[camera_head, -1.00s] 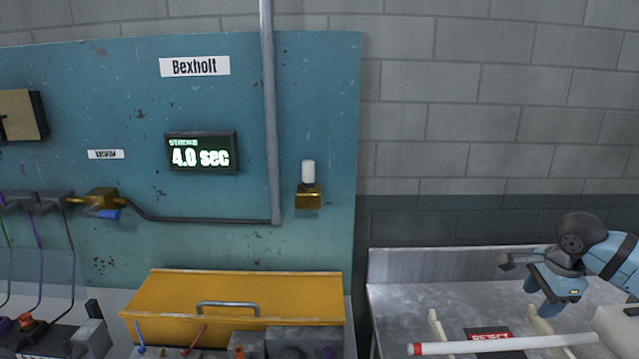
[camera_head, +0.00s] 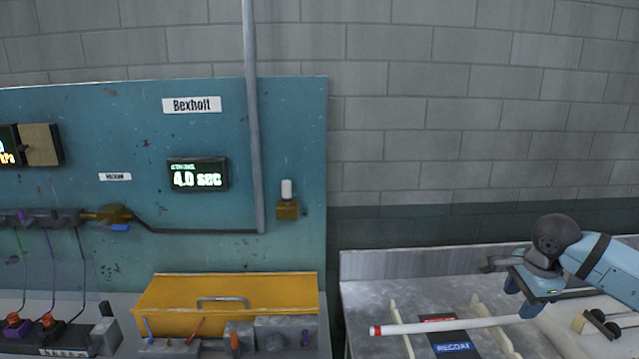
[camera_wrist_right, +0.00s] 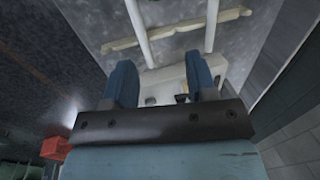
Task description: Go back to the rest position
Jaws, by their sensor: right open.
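My right gripper (camera_head: 524,300) is at the right of the head view, above the metal bench. Its two blue fingers also show in the right wrist view (camera_wrist_right: 162,82), apart with nothing held between them. A white glass tube (camera_head: 450,326) with a red end lies across pale rails (camera_head: 490,322) on the bench, its right end close to the gripper in the picture. In the right wrist view two white tubes (camera_wrist_right: 212,25) run past a pale rail beyond the fingers. My left gripper is not in any view.
The metal bench (camera_head: 365,300) has a red and a blue label (camera_head: 455,347) between the rails. A yellow box (camera_head: 225,290) with a handle stands at the left. Behind it is a teal panel (camera_head: 100,180) with a "4.0 sec" display (camera_head: 197,175) and a vertical pipe (camera_head: 253,130).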

